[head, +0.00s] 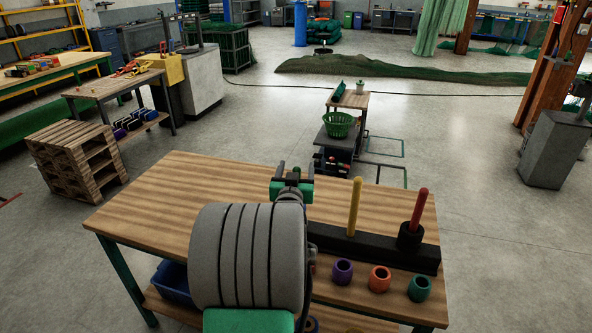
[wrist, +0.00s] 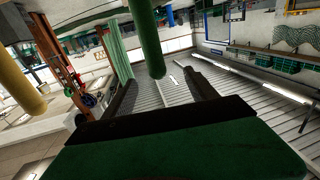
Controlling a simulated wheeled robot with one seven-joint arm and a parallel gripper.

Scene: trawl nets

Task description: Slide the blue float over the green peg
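My gripper (head: 295,174) is above the table, partly behind my own arm in the head view. The green peg (wrist: 146,40) shows large at the top of the wrist view, close to the fingers. I cannot make out the peg clearly in the head view, where my arm covers that part of the table. I see no blue float clearly in either view; it may be hidden behind my arm.
A black base (head: 375,250) on the wooden table (head: 180,195) carries a yellow peg (head: 354,207) and a red peg (head: 420,206) with a black float (head: 410,237) around it. Purple (head: 342,272), orange (head: 379,279) and teal (head: 419,289) floats stand in front. The table's left side is clear.

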